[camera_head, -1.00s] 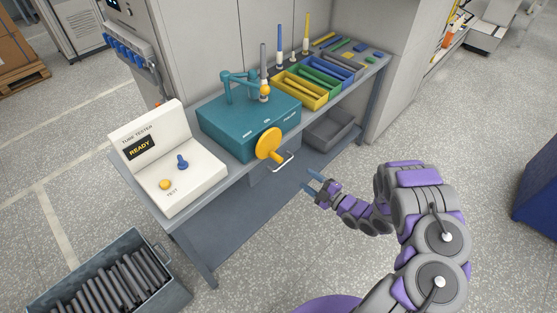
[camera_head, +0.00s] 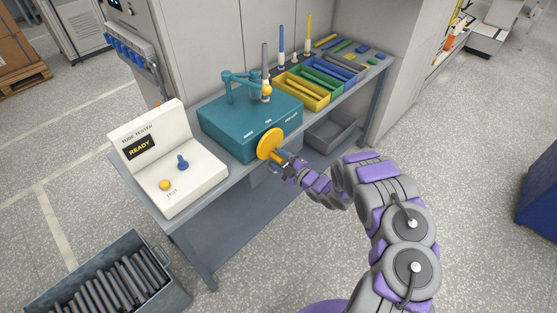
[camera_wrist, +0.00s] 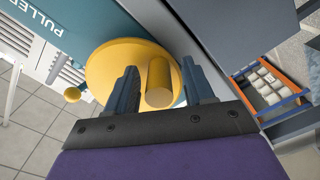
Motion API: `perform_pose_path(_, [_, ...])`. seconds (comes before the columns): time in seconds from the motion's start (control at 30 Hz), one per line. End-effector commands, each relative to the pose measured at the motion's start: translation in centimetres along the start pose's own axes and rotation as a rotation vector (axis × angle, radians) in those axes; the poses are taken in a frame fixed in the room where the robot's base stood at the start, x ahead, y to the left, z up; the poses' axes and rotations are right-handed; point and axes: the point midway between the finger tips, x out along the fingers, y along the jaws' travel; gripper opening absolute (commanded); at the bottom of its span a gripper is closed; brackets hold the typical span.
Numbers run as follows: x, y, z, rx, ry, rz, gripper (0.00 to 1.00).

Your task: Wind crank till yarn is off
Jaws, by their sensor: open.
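The crank is a yellow disc (camera_head: 267,144) on the front of a teal box (camera_head: 240,122). Its yellow peg handle (camera_wrist: 159,82) sticks out toward the wrist camera. My gripper (camera_head: 285,161) is at the crank in the head view. In the wrist view its two dark fingers (camera_wrist: 159,70) are open, one on each side of the handle, with a gap showing to both sides. A grey tube (camera_head: 264,57) stands upright behind a yellow ball on the teal arm of the box. I cannot make out any yarn on it.
A white tube tester (camera_head: 165,160) reading READY stands left of the box. Yellow, green and blue trays (camera_head: 303,92) line the bench to the right. A grey bin (camera_head: 333,130) sits below the bench. A crate of dark tubes (camera_head: 170,290) is on the floor.

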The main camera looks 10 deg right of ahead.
Motion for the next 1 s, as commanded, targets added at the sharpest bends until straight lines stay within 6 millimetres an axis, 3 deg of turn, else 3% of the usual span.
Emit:
perform_pose_path(0.3, [0.16,0.01,0.02,0.000,-0.001,0.000,0.52])
perform_pose_path(0.83, [0.14,-0.05,0.04,0.000,-0.001,-0.001,0.01])
perform_pose_path(1.0, [0.13,-0.10,0.02,0.005,-0.002,-0.002,0.00])
